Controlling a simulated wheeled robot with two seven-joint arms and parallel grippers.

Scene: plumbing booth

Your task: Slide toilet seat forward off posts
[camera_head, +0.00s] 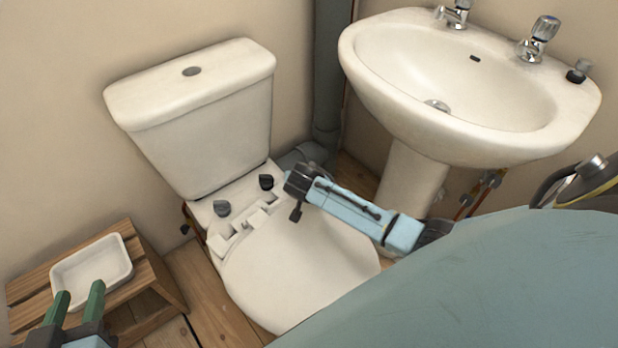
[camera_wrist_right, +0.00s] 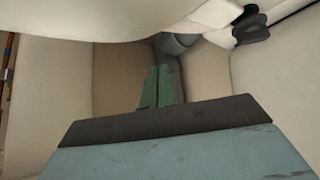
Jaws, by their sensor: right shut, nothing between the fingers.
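The white toilet seat (camera_head: 300,268) lies flat on the bowl. In the right wrist view the right gripper's green fingers (camera_wrist_right: 158,88) are shut together and empty, below a white overhanging surface (camera_wrist_right: 110,18). A black knob (camera_wrist_right: 250,28) shows there at top right. My left gripper (camera_head: 79,302) is open and empty at lower left.
A white tray (camera_head: 92,262) sits on a wooden stool (camera_head: 150,262) left of the toilet, close to my left fingers. The cistern (camera_head: 205,110) stands behind the seat. The sink (camera_head: 450,70) and its pedestal (camera_head: 410,185) are at right. A grey pipe (camera_head: 327,75) runs up the corner.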

